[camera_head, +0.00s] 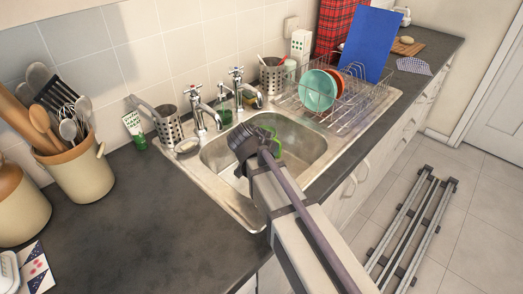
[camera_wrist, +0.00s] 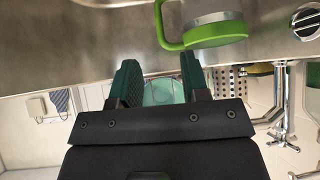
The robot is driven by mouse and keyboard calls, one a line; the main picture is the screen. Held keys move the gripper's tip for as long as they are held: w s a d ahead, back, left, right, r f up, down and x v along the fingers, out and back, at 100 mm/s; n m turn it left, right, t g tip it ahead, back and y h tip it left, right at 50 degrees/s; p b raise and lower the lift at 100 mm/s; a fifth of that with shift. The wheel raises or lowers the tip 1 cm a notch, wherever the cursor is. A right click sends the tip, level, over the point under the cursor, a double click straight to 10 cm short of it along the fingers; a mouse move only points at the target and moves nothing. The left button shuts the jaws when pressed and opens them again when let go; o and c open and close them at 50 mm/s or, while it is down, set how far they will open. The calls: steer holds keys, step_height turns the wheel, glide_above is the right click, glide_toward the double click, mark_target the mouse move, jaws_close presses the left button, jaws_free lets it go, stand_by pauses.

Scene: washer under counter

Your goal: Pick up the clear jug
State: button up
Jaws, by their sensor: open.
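The clear jug with a green handle and green rim (camera_wrist: 213,32) shows at the top of the wrist view, against the steel sink wall. In the head view only its green parts (camera_head: 279,148) show in the sink (camera_head: 305,139), beside my gripper, and the rest is hidden. My gripper (camera_head: 240,150) is over the sink, partly hidden by my own arm. In the wrist view its two dark green fingers (camera_wrist: 157,68) are apart with nothing held between them. The jug is beyond the fingertips and a little to their right in that view, not touching them.
Taps (camera_head: 205,112) stand behind the sink. A dish rack (camera_head: 345,108) with turquoise and red-brown plates and a blue board is at the right. A utensil crock (camera_head: 82,172) stands at the left. The dark counter (camera_head: 150,225) in front is mostly clear.

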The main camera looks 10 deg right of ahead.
steer(key=b+x, duration=0.7)
steer(key=x, duration=0.3)
steer(key=shift+f+b, duration=0.4)
steer(key=shift+w+d+f, duration=0.15)
steer(key=shift+r, duration=0.2)
jaws_close()
